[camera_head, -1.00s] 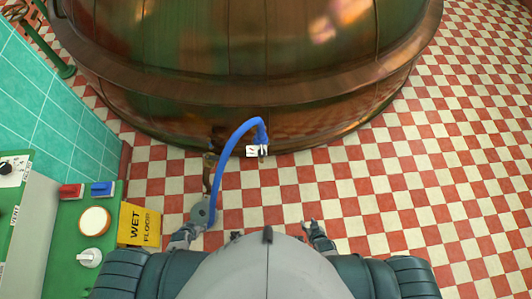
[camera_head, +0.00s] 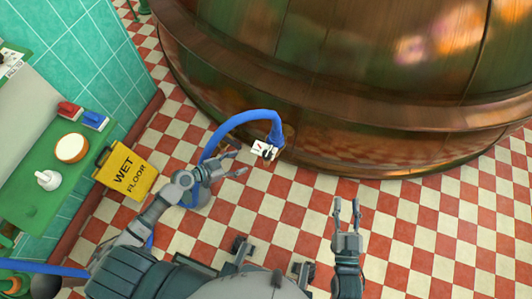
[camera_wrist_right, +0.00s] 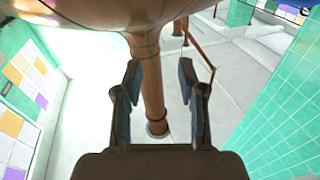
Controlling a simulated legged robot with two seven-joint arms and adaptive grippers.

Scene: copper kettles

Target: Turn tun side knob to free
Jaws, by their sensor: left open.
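The copper tun (camera_head: 330,125) fills the upper right of the head view. Low on its side is a small dark knob (camera_head: 268,153) beside a white label plate (camera_head: 259,147), where a blue hose (camera_head: 240,116) comes down. My left gripper (camera_head: 239,163) is open and empty, just left of the knob and apart from it. My right gripper (camera_head: 346,203) is open and empty over the floor, right of and below the knob. In the right wrist view its spread fingers (camera_wrist_right: 159,75) have a copper pipe (camera_wrist_right: 150,85) beyond them.
A yellow wet-floor sign (camera_head: 126,171) stands at left by the green bench (camera_head: 30,205) with red and blue switches. The blue hose runs behind my left arm. Checkered floor (camera_head: 430,225) is clear at right.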

